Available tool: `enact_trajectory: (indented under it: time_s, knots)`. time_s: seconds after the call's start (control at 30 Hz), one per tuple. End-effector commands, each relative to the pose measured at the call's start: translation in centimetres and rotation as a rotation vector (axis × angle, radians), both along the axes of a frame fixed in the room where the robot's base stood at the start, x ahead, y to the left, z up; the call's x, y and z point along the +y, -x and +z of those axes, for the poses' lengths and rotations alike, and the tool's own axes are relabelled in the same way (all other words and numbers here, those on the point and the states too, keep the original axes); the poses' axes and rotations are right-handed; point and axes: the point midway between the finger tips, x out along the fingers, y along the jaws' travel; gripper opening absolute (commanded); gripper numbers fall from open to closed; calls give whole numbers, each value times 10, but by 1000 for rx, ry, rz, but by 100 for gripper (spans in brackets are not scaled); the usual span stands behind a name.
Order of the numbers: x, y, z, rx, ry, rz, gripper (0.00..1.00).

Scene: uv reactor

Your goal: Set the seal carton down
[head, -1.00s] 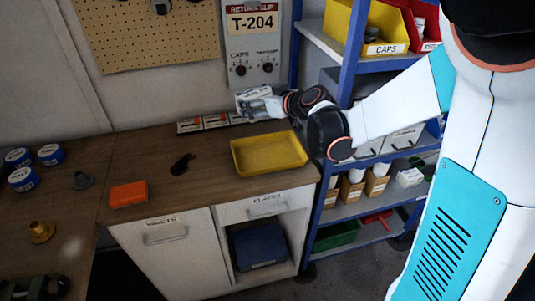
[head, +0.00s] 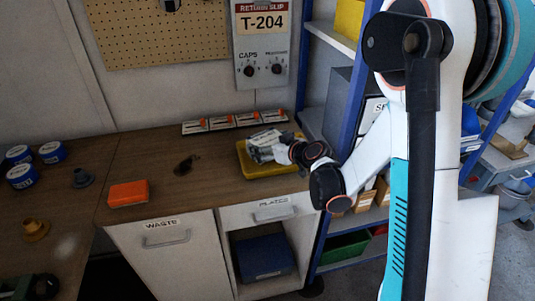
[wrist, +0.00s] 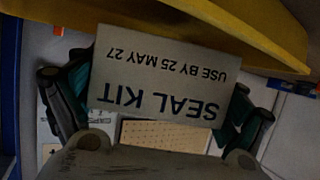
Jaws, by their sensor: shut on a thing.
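My gripper (head: 268,150) is shut on the seal carton (head: 262,136), a pale box with dark print. In the wrist view the carton (wrist: 165,80) reads "SEAL KIT, USE BY 25 MAY 27", upside down, between the two dark fingers. In the head view the carton and gripper overlap the yellow tray (head: 285,169) on the wooden bench and hide part of it. The tray's yellow edge (wrist: 230,30) crosses the top of the wrist view. I cannot tell whether the carton touches the tray.
A small dark item (head: 184,166) and an orange box (head: 128,194) lie left of the tray. The blue shelf rack (head: 325,75) rises close on the right. Bare bench (head: 150,155) shows at left.

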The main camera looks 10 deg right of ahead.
Motion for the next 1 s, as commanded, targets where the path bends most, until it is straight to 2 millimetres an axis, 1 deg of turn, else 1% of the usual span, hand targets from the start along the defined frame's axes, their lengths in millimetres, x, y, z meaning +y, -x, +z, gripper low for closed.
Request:
enact_trajectory:
  time_s: [0.03, 0.1, 0.17, 0.43, 0.57, 0.6, 1.0]
  knots:
    - [0, -1, -11, 0, 0, 0, 59]
    - [0, -1, -22, 0, 0, 0, 59]
    - [0, -1, -28, 0, 0, 0, 59]
    - [0, 0, -28, 0, 0, 0, 59]
    - [0, 0, -32, 0, 0, 0, 59]
    - [0, 0, -31, 0, 0, 0, 100]
    - [0, 0, -30, 0, 0, 0, 100]
